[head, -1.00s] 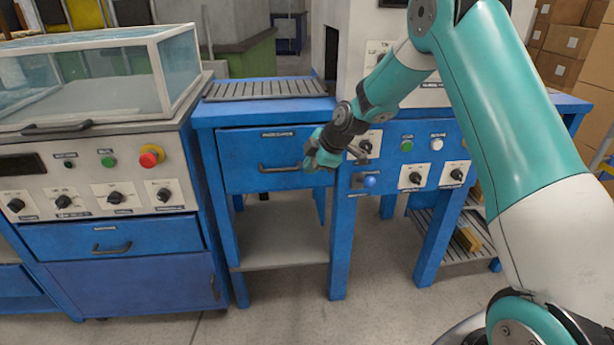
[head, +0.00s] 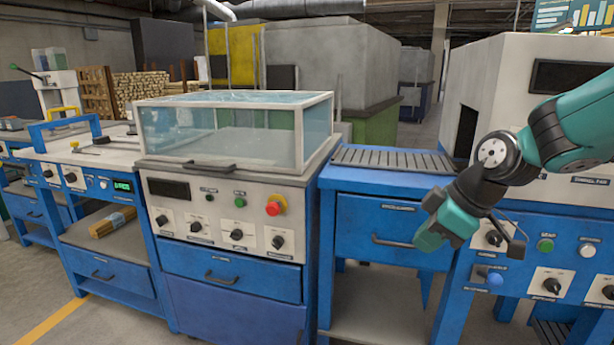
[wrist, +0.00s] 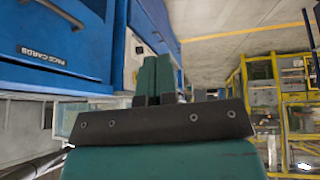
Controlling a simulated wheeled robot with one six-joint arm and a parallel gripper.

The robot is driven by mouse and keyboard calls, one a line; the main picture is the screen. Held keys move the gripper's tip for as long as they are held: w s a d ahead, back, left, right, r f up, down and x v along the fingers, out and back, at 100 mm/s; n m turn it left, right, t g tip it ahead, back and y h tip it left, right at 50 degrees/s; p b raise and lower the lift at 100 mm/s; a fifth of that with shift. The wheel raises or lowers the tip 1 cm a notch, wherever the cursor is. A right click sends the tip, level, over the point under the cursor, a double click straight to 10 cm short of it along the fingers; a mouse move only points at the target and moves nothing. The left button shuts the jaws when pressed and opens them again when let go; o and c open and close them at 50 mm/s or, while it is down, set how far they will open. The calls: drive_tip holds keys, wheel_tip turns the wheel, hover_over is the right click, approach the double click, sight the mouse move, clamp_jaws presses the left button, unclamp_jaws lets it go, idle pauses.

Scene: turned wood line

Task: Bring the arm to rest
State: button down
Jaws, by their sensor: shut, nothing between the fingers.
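My gripper (head: 437,236) is in the right half of the head view, in front of the blue bench with a drawer (head: 385,231). Its teal fingers are together with nothing between them. I cannot tell the exact gap between the gripper and the drawer front. My arm comes in from the right edge of the head view, bent at the wrist.
A glass-covered machine (head: 238,206) with knobs and a red button (head: 275,205) stands left of the gripper. A slatted rack (head: 392,159) tops the bench. A knob panel (head: 550,283) is at right. Yellow framing (wrist: 245,85) shows in the wrist view.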

drive_tip(key=s+a+r+m+g+p, duration=0.1)
drive_tip(key=s+a+r+m+g, duration=0.15)
drive_tip(key=s, duration=0.95)
drive_tip(key=s+a+r+m+g+p, duration=0.1)
drive_tip(key=s+a+m, duration=0.25)
drive_tip(key=s, duration=0.85)
wheel_tip(320, 180, up, 16)
drive_tip(key=p, duration=1.5)
drive_tip(key=shift+w+a+r+p, duration=0.15)
drive_tip(key=shift+w+a+p, duration=0.1)
drive_tip(key=shift+w+p, duration=0.1)
